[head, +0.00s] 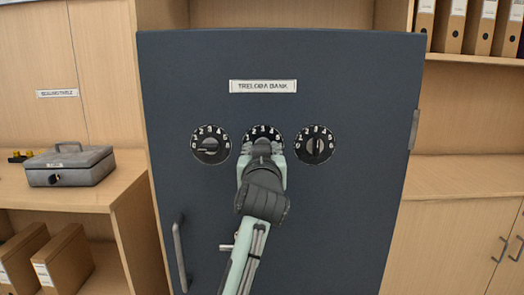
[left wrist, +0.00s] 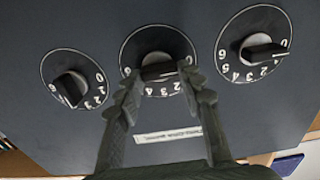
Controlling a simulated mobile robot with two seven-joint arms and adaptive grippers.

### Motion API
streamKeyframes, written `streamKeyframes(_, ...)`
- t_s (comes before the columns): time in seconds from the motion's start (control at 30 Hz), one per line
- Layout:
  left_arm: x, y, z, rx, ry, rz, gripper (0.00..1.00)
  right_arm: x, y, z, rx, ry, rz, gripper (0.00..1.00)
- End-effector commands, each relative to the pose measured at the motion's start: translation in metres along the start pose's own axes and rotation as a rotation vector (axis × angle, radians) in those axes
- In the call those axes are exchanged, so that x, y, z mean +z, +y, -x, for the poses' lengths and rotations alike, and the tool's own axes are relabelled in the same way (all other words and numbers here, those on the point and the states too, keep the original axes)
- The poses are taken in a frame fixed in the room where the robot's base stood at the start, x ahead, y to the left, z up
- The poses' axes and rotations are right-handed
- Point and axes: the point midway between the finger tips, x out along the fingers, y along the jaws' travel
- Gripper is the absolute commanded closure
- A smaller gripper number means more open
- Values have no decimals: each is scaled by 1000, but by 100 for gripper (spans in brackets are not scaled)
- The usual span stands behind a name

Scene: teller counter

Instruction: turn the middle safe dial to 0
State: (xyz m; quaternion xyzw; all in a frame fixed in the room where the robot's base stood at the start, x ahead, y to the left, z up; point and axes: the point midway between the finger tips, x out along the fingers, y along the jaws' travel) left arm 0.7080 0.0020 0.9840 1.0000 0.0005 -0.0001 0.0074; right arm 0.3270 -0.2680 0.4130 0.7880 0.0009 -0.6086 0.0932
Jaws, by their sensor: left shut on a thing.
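The dark blue-grey safe (head: 340,220) carries three round black dials with white numbers. The middle dial (head: 262,132) is partly covered by my left gripper (head: 263,152), which comes up from below and is shut on its knob. In the left wrist view, upside down, the fingertips (left wrist: 160,72) sit at either side of the middle dial's knob (left wrist: 158,70). That knob lies roughly level; I cannot tell for certain which number it marks. The left dial (head: 211,145) points near 0. The right dial (head: 314,145) points up, near 3. My right gripper is not in view.
A nameplate (head: 263,86) is fixed above the dials. A vertical handle (head: 180,255) is at the safe door's lower left. A grey cash box (head: 68,166) stands on the wooden counter at left. Binders (head: 470,25) fill a shelf at upper right.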

Motion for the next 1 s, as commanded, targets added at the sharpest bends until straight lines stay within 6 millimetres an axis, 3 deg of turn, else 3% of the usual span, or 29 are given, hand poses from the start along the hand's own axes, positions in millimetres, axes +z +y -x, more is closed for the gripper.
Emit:
streamKeyframes(0.07, 0, 0, 0, 0, 1, 3, 91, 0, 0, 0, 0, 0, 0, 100)
streamKeyframes(0.1, 0, 0, 0, 0, 1, 3, 60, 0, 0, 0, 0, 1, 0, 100)
streamKeyframes(0.27, 0, 0, 0, 0, 1, 2, 41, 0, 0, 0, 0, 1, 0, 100)
streamKeyframes(0.63, -8, 0, 0, 0, 2, 1, 41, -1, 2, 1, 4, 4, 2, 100)
streamKeyframes(1.0, -75, 2, 0, 2, 5, 3, 41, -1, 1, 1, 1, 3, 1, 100)
